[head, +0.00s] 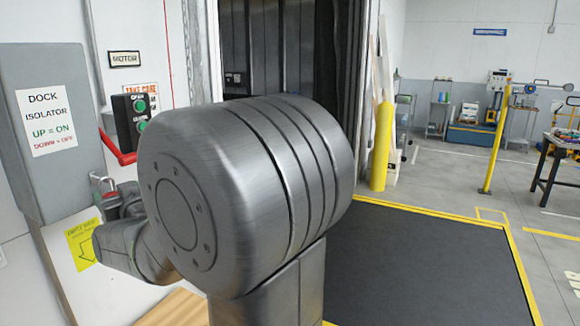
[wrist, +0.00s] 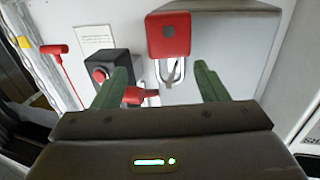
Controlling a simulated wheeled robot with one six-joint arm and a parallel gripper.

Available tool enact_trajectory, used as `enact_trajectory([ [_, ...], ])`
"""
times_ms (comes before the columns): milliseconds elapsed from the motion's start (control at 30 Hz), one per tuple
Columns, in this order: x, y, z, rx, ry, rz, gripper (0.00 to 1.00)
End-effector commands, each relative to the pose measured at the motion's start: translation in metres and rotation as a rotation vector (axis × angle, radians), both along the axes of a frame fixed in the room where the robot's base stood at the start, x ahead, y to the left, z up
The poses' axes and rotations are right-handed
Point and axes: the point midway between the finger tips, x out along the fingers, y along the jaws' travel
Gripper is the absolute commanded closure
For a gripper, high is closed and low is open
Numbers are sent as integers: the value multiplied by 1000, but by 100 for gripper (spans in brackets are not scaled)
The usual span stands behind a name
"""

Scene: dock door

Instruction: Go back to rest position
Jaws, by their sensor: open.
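My gripper (wrist: 161,68) is open, with its two green fingers apart and nothing held between them. A red padlock (wrist: 168,36) shows in the wrist view just beyond the fingertips, its silver shackle toward the gap between them. A red handle (wrist: 136,96) shows partly between the fingers. In the head view, my arm is bent low at the left, its end close to the grey dock isolator box (head: 48,72). The red isolator lever (head: 118,150) sticks out from the box's right side. My arm hides part of the padlock area there.
A button box (head: 137,112) with green buttons is on the wall by the isolator. A yellow arrow label (head: 84,243) is below. A dark floor mat (head: 420,265) with yellow edging lies at right.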

Motion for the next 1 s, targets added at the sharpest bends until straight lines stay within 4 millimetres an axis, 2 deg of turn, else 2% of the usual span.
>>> enact_trajectory([
  [200,-13,-26,0,1,-2,-1,33],
  [400,-20,-41,1,-2,1,-2,33],
  [600,-9,-40,-9,-3,1,-20,33],
  [1000,-8,-41,-10,-1,0,-23,33],
])
